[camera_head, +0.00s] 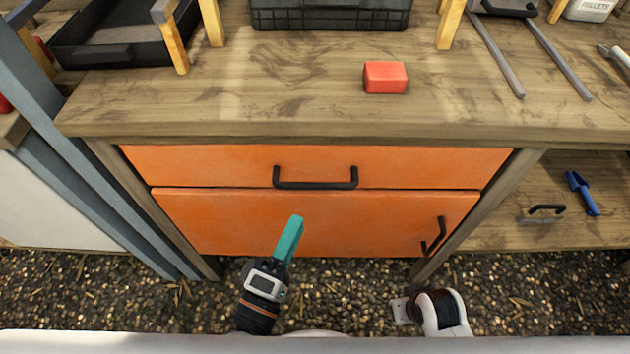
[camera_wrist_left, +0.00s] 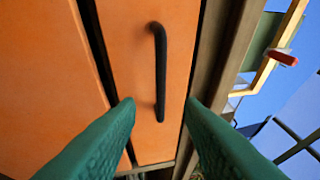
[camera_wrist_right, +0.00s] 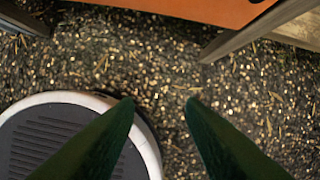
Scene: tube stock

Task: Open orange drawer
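The orange drawer (camera_head: 230,165) sits under the wooden bench top and is closed. Its black bar handle (camera_head: 316,180) runs across the middle of its front. In the left wrist view the drawer front (camera_wrist_left: 138,60) appears turned on its side, with the handle (camera_wrist_left: 158,70) between and ahead of the fingertips. My left gripper (camera_head: 294,222) is in front of the lower orange door, below the handle in the head view. Its teal fingers (camera_wrist_left: 160,112) are spread apart and empty. My right gripper (camera_wrist_right: 160,108) is open and empty, low above the gravel.
An orange cupboard door (camera_head: 350,220) with its own black handle (camera_head: 434,235) is below the drawer. A red block (camera_head: 385,77) lies on the bench top (camera_head: 280,100). A blue scoop (camera_head: 582,193) lies on the lower shelf at right. Bench legs flank the drawer.

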